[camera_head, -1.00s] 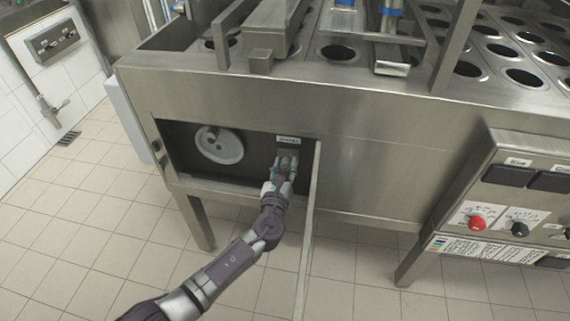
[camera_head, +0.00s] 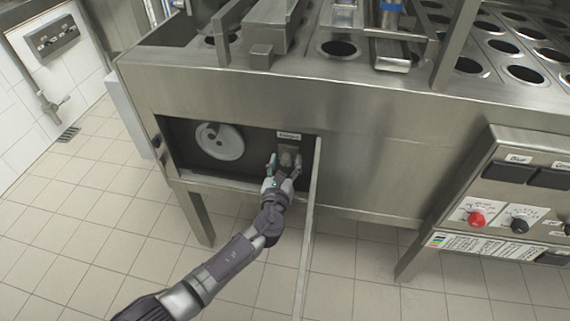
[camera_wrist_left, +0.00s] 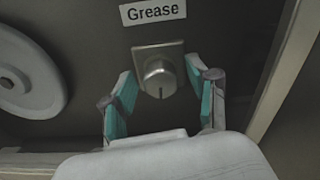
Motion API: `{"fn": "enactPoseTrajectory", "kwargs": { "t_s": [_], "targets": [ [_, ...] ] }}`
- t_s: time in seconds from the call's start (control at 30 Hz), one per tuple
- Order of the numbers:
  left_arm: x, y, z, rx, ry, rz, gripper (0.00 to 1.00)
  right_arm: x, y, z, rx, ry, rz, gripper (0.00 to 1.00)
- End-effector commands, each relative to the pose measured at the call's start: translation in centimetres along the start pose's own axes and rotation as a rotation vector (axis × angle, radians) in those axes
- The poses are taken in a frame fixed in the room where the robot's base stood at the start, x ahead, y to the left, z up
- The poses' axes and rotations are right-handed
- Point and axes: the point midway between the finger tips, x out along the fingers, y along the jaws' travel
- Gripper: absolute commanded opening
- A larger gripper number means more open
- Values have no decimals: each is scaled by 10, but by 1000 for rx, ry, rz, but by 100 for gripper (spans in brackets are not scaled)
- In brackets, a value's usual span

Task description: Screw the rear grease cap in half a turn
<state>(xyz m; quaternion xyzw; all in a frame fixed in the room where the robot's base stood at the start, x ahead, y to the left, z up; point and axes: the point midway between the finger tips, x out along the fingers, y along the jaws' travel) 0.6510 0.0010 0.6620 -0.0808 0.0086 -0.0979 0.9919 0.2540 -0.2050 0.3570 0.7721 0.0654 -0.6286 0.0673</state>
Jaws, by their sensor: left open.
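The grease cap (camera_wrist_left: 160,78) is a round metal knob with a dark notch at its lower edge. It sits on a square metal plate (camera_wrist_left: 146,52) on the dark back wall, under a "Grease" label (camera_wrist_left: 152,11). In the head view the cap (camera_head: 287,158) shows inside the open compartment. My left gripper (camera_wrist_left: 162,82) is open, with one teal-padded finger on each side of the cap. Gaps show between the pads and the cap. In the head view the left gripper (camera_head: 285,164) reaches into the compartment from below. My right gripper is not in view.
A light grey wheel (camera_head: 218,141) is on the compartment's left side. The open door (camera_head: 312,225) stands out close to the right of my left arm. The machine's legs (camera_head: 197,218) reach the tiled floor. A control panel (camera_head: 505,195) is at the right.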

Motion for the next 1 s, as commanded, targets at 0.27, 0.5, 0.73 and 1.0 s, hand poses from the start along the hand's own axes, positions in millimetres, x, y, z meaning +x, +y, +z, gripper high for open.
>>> {"fn": "enactPoseTrajectory", "kwargs": {
  "t_s": [0.27,0.5,0.73,1.0],
  "targets": [
    [-28,1,-1,-3,2,1,59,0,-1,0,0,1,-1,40],
    [-81,1,-1,-1,3,0,59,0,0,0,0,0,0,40],
    [-113,0,-1,0,1,0,59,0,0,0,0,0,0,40],
    [-121,0,0,1,1,0,59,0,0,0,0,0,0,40]
  ]
}}
